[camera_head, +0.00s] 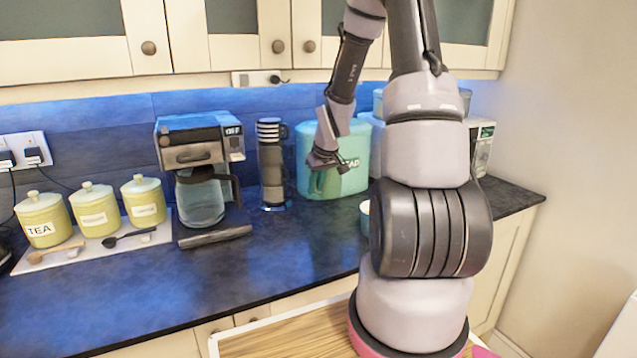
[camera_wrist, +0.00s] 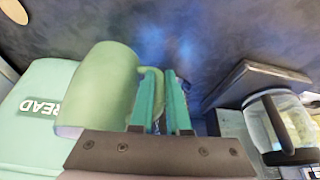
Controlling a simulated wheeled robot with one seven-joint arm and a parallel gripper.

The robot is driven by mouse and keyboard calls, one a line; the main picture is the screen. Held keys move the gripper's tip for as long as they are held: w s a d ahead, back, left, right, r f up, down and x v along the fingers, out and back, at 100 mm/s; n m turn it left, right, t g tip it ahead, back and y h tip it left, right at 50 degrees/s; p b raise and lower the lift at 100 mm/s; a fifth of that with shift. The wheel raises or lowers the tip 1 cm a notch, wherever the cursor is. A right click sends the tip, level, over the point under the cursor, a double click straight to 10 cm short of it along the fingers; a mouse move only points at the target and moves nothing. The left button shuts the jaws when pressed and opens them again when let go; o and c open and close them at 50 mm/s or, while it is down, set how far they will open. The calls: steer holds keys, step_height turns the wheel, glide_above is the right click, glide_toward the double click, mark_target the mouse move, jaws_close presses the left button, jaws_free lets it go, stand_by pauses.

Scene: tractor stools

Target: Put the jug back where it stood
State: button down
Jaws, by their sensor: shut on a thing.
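The jug (camera_wrist: 105,85) is a plain green vessel, large in the wrist view, left of my fingers. Its handle (camera_wrist: 157,76) runs between the two green fingers of my gripper (camera_wrist: 162,100), which is shut on it. In the head view my gripper (camera_head: 325,160) is in front of the teal bread bin (camera_head: 358,140). There I cannot make out the jug apart from the bin and my arm. The near end of the jug is partly hidden by my gripper's palm. I cannot tell whether the jug touches the counter.
On the dark counter (camera_head: 290,255), the coffee maker (camera_head: 200,150) and a stack of dark cups (camera_head: 271,165) stand left of my gripper. Yellow canisters (camera_head: 95,208) stand far left. Counter in front is clear.

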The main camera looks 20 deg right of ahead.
stand_by(0.4)
steer(key=shift+f, duration=3.45)
steer(key=shift+f, duration=0.6)
steer(key=c, duration=0.8)
jaws_free()
steer(key=shift+r, duration=0.1)
steer(key=shift+v, duration=3.35)
steer(key=shift+r, duration=0.1)
